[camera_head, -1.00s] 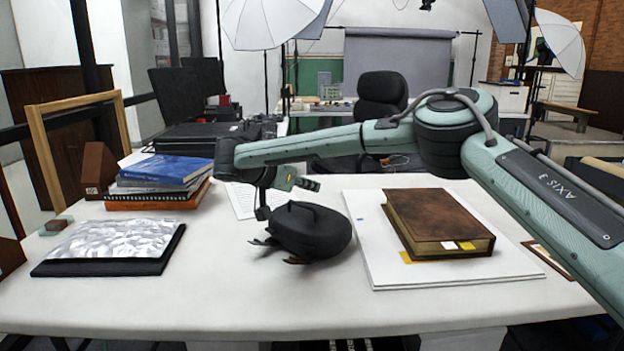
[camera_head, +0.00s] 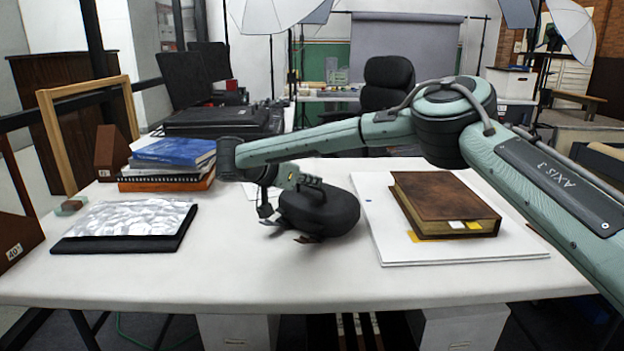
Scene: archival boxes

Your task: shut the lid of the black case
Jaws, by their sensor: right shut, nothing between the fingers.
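A black case (camera_head: 222,121) lies flat beyond the back left of the white desk. Upright black panels (camera_head: 182,79) stand behind it; I cannot tell whether one is its raised lid. My right arm reaches in from the right across the desk. My right gripper (camera_head: 287,230) is shut and empty, low over the middle of the desk, in front of the case and well apart from it. My left gripper is out of view.
The white desk (camera_head: 270,287) holds a stack of books (camera_head: 170,163), a silver sheet on a black slab (camera_head: 118,243) and a brown book (camera_head: 445,204) on white board. A wooden frame (camera_head: 50,140) stands at left. The desk's front middle is clear.

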